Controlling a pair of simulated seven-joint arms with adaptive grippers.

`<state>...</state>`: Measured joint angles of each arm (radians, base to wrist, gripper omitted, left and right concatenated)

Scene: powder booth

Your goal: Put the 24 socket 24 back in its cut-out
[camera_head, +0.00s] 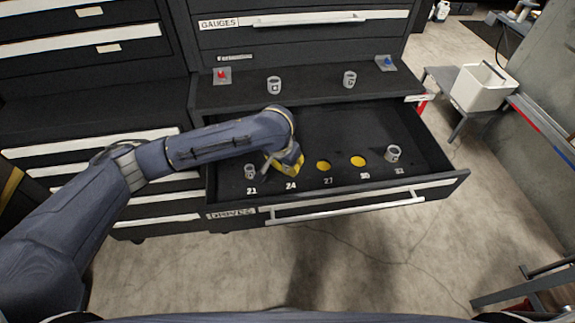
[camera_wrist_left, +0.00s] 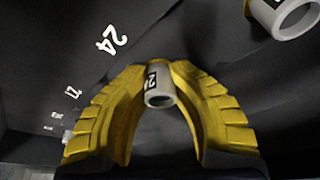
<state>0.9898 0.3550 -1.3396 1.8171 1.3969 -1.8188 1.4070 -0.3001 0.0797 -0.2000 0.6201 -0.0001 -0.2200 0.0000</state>
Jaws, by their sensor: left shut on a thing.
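My left gripper (camera_head: 287,165) is over the open drawer, above the printed 24 label. In the left wrist view its yellow fingers (camera_wrist_left: 160,105) are shut on a small grey socket (camera_wrist_left: 160,98), whose black band shows a partly visible number starting with 2; I take it as the 24 socket. In the head view the gripper hides this socket and its cut-out. The white 24 label (camera_wrist_left: 111,40) lies on the drawer floor beside the fingers. Whether the socket touches the drawer floor, I cannot tell. My right gripper is not in view.
A socket (camera_head: 250,171) stands at the 21 label, close to my gripper, and another (camera_head: 393,153) at the right end. Yellow cut-outs (camera_head: 323,165) and (camera_head: 358,161) are empty. Two sockets (camera_head: 274,85) and (camera_head: 349,79) stand on the ledge behind. The drawer's front edge (camera_head: 340,200) is raised.

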